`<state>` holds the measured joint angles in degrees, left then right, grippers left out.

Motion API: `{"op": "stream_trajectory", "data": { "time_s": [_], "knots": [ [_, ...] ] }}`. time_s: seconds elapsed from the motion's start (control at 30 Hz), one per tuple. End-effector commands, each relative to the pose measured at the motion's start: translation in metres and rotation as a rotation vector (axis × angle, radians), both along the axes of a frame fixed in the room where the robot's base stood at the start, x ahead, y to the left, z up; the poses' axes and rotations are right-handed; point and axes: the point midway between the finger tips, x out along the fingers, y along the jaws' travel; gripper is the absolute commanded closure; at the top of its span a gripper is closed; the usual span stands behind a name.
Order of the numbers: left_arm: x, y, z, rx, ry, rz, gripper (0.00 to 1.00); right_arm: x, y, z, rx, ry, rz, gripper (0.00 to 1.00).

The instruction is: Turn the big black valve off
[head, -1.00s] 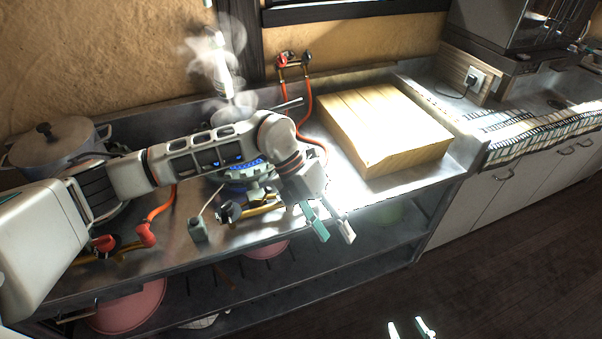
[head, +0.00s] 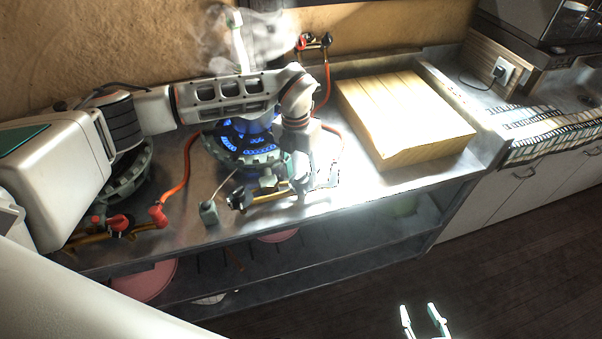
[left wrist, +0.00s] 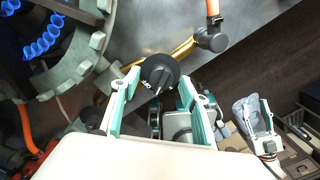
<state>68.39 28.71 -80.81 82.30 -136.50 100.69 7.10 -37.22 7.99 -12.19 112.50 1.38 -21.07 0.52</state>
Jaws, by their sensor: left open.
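The big black valve is a round dark knob (left wrist: 160,72) with a pale mark on its face, on a brass pipe (left wrist: 185,48) beside the burner. My left gripper (left wrist: 158,84) is open, its two teal-edged fingers on either side of the knob. Whether they touch it I cannot tell. In the head view my left gripper (head: 287,176) is over the brass pipe in front of the lit burner (head: 245,140) and partly hides the valve. My right gripper (head: 424,320) is open and empty over the floor, far from the valve.
Blue flames burn in the burner, with steam above. A smaller grey-green block with a thin stick (head: 208,212) stands left of the pipe. Orange hoses (head: 180,175) run across the steel counter. A wooden board (head: 405,115) lies to the right. The counter front edge is near.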

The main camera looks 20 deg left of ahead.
Motion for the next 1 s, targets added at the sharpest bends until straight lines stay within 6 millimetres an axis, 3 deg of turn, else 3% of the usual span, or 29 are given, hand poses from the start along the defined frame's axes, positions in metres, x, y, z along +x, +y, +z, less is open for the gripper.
{"op": "stream_trajectory", "data": {
  "time_s": [0.37, 0.4, 0.53, 0.57, 1.0],
  "knots": [
    [-0.0004, -0.0009, -0.0086, -0.001, 0.001, 0.000, 0.55, 0.0001, 0.0000, 0.0008, 0.000, 0.000, 0.000, 0.60],
    [-0.0004, -0.0009, -0.0086, -0.001, 0.001, 0.000, 0.58, 0.0001, 0.0000, 0.0008, 0.000, 0.000, 0.000, 0.60],
    [-0.0004, -0.0009, -0.0085, -0.001, 0.001, 0.000, 0.92, 0.0001, -0.0001, 0.0007, 0.000, 0.000, 0.000, 0.60],
    [-0.0004, -0.0009, -0.0085, -0.001, 0.001, 0.000, 0.94, 0.0001, -0.0001, 0.0006, 0.000, 0.000, 0.000, 0.60],
    [0.0004, -0.0007, -0.0075, 0.000, -0.002, -0.082, 0.94, -0.0004, -0.0004, -0.0002, -0.001, 0.003, 0.000, 0.60]
  ]
}}
